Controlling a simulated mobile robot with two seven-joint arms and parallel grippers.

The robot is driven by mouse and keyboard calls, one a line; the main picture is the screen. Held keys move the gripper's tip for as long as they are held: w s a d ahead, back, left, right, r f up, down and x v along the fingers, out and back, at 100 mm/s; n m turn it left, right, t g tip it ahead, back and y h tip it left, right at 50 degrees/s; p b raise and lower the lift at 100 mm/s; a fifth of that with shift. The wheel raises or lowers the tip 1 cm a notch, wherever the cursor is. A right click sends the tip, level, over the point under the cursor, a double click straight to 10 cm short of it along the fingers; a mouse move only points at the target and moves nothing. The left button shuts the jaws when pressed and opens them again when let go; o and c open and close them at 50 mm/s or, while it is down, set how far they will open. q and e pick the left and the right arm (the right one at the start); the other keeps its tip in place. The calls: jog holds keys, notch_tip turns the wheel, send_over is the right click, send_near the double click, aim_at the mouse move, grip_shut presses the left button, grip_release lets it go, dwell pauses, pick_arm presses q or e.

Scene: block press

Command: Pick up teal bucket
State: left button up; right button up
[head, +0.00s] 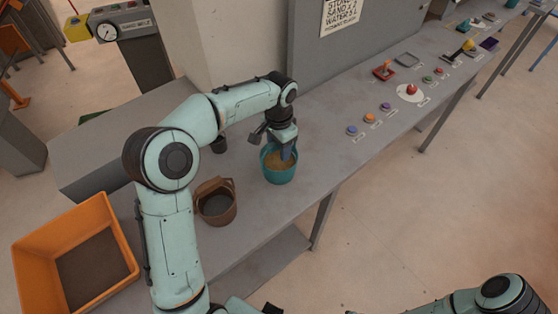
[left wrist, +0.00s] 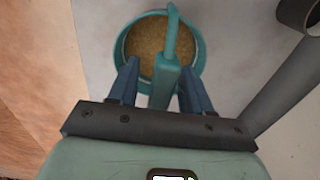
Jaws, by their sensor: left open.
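The teal bucket (head: 279,174) stands upright on the grey table and holds a tan, grainy fill. In the left wrist view the bucket (left wrist: 198,62) lies just beyond my fingers, with its teal handle (left wrist: 168,70) running toward me. My left gripper (head: 285,152) is over the bucket, pointing down. Its fingers (left wrist: 157,84) are open, one on each side of the handle. Whether they touch the handle cannot be told. Part of my right arm shows at the bottom right of the head view, but its gripper cannot be made out.
A brown bucket (head: 216,205) with dark contents stands left of the teal one. A small dark cup (head: 218,145) is behind. An orange crate (head: 68,222) sits at the left. Coloured buttons (head: 370,118) and a red button (head: 411,90) line the table to the right.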

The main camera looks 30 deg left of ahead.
pick_arm(q)
jog(key=shift+f, duration=0.4)
grip_shut()
jog(key=shift+r, duration=0.15)
dwell(1.0)
